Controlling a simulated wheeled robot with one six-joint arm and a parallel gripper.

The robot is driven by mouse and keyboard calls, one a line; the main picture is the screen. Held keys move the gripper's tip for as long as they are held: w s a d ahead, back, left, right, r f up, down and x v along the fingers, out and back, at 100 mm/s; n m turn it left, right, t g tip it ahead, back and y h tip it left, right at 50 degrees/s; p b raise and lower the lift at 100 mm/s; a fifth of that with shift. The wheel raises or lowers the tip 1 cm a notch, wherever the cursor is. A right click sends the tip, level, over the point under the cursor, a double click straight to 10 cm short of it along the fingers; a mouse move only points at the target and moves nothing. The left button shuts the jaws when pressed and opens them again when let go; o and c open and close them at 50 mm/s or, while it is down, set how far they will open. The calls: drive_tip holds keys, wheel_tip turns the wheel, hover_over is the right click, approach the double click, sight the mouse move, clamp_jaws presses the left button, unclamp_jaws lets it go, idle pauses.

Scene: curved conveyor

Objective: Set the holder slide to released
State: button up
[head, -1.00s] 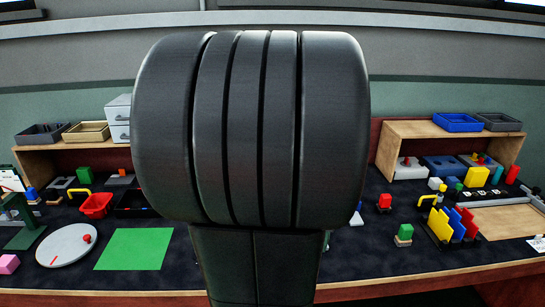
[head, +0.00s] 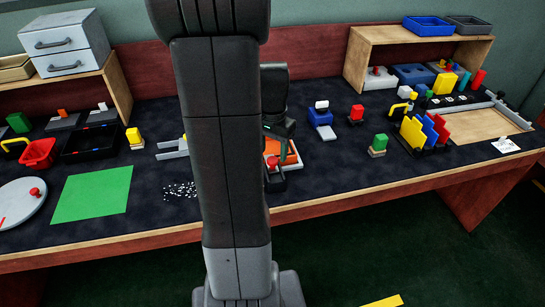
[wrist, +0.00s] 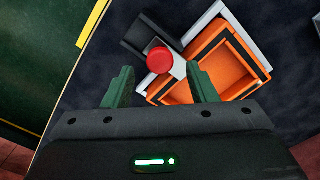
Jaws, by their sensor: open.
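The holder is an orange open frame (wrist: 233,57) with white side parts, lying on the dark bench mat; it also shows in the head view (head: 291,151), partly hidden by my arm. A red round knob (wrist: 160,59) sits on a grey piece beside the orange frame, by a dark block (wrist: 150,36). The knob shows in the head view (head: 272,162). My gripper (wrist: 160,86) is open and empty, its green-grey fingertips apart below the knob in the wrist view. The right fingertip overlaps the orange frame in the picture; contact cannot be told.
A green mat (head: 92,207) lies left. The bench's front edge is close to the holder.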

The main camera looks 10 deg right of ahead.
drive_tip(key=shift+f, duration=1.45)
drive_tip(key=shift+c, duration=0.4)
clamp_jaws()
drive_tip(key=shift+s, duration=1.65)
drive_tip(key=shift+o, duration=0.4)
unclamp_jaws()
drive_tip(key=shift+s+d, duration=0.1)
drive_tip(key=shift+s, duration=0.05)
